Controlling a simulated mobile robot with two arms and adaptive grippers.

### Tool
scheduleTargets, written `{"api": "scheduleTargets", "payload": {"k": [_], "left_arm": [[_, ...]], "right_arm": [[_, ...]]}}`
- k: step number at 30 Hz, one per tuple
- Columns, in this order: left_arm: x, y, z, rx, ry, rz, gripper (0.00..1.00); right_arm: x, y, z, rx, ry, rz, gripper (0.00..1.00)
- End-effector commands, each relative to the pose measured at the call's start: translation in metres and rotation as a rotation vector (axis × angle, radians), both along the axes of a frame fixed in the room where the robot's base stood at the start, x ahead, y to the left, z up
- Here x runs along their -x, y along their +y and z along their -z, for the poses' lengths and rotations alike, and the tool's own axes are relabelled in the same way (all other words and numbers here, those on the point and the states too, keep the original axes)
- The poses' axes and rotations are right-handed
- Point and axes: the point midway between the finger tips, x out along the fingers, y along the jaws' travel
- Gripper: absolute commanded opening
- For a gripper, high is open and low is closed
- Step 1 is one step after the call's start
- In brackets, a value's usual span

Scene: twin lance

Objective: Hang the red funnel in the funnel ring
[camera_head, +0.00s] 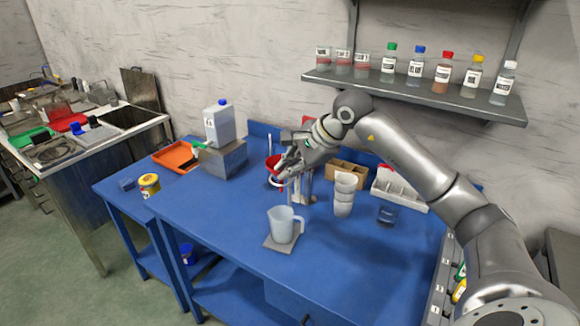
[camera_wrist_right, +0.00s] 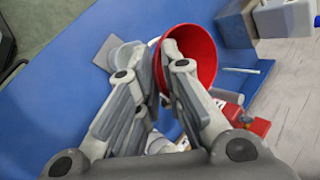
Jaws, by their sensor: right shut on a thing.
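The red funnel (camera_head: 271,161) is at the middle of the blue table in the head view, held above the tabletop and partly hidden by my right gripper (camera_head: 283,174). In the right wrist view the funnel (camera_wrist_right: 203,50) shows its wide open mouth, and my right gripper (camera_wrist_right: 165,62) is shut on its near wall. A pale ring (camera_head: 273,183), seemingly the funnel ring, shows just below the fingers, close to the funnel. I cannot tell whether the spout is inside it. My left gripper is not in view.
A translucent jug (camera_head: 282,226) stands on a grey plate in front of the gripper. Stacked white cups (camera_head: 344,194) and a brown box (camera_head: 349,172) are to the right. A white jerrycan (camera_head: 219,125) on a metal block is to the left. The front left tabletop is clear.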

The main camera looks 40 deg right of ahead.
Motion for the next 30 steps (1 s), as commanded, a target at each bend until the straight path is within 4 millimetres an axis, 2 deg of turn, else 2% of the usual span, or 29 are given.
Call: {"api": "scheduleTargets", "payload": {"k": [9, 10, 16, 25, 30], "left_arm": [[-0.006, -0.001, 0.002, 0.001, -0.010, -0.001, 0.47], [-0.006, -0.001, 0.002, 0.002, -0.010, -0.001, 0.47], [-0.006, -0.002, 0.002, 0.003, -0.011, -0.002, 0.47], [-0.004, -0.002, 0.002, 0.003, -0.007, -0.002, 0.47], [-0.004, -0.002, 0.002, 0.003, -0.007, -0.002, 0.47]], "right_arm": [[0.000, 0.000, 0.002, 0.000, -0.001, 0.000, 0.00], [0.000, 0.000, 0.002, 0.000, -0.001, 0.000, 0.10], [0.000, 0.000, 0.003, 0.000, 0.000, 0.000, 0.34], [0.000, 0.000, 0.002, 0.000, 0.000, 0.000, 0.34], [0.010, -0.005, -0.012, 0.002, -0.002, 0.002, 0.34]]}}
